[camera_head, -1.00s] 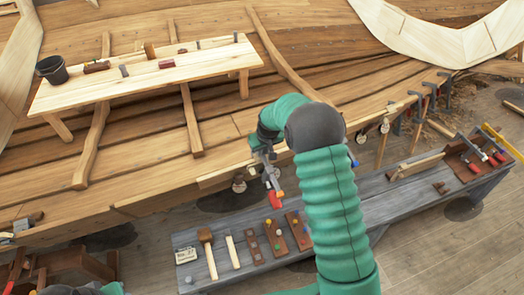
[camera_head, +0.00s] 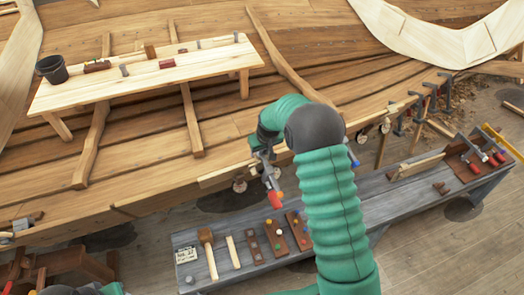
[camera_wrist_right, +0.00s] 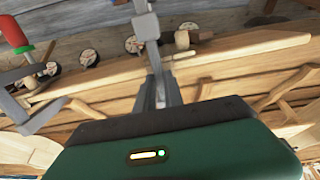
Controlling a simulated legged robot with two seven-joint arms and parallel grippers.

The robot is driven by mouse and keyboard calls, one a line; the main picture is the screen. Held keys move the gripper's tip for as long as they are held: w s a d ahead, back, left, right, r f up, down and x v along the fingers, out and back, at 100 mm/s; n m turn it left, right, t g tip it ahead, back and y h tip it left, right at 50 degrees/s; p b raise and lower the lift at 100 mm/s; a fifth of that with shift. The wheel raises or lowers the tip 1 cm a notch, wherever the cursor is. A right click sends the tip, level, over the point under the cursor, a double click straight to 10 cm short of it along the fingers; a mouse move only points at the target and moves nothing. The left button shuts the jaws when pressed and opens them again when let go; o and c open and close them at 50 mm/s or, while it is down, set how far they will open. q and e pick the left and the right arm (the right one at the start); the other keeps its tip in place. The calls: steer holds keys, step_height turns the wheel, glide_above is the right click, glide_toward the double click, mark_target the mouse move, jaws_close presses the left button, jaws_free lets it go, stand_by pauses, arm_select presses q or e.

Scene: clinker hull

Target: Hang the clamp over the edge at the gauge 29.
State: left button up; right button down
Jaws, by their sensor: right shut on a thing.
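My right gripper (camera_head: 265,166) is shut on a clamp (camera_head: 275,199) with a red handle, held in front of the hull's lower plank edge (camera_head: 215,178). In the right wrist view a grey bar (camera_wrist_right: 146,27) stands in line with the gripper. A red handle with a green ring (camera_wrist_right: 14,34) shows at the left there; I cannot tell whether it belongs to the held clamp. Round gauges (camera_head: 239,186) hang along the edge, several near the gripper in the wrist view (camera_wrist_right: 88,57). Their numbers are not readable.
A grey bench (camera_head: 345,215) below the edge carries a mallet (camera_head: 207,250), a number card (camera_head: 186,256) and wooden blocks with coloured knobs (camera_head: 277,240). Several clamps (camera_head: 430,95) hang on the edge farther right. A plank table (camera_head: 150,75) stands inside the hull.

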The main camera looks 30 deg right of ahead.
steer(key=c, duration=1.4)
jaws_free()
steer(key=shift+s+a, duration=0.1)
steer(key=shift+o, duration=0.2)
steer(key=b+v, duration=0.3)
steer(key=v, duration=1.3)
steer(key=shift+r, duration=0.4)
steer(key=shift+s, duration=0.1)
steer(key=s+a+f+n+b, duration=0.1)
steer(key=s+a+f+b, duration=0.1)
steer(key=s+a+f, duration=0.5)
steer(key=s+a+f+g+y+b, duration=0.1)
steer(key=s+a+f+b, duration=0.1)
steer(key=s+a+f, duration=0.6)
steer(key=s+f, duration=0.2)
steer(key=s, duration=0.3)
steer(key=shift+a+f+n+b, duration=0.2)
steer(key=shift+n+b, duration=0.15)
steer(key=shift+n, duration=0.05)
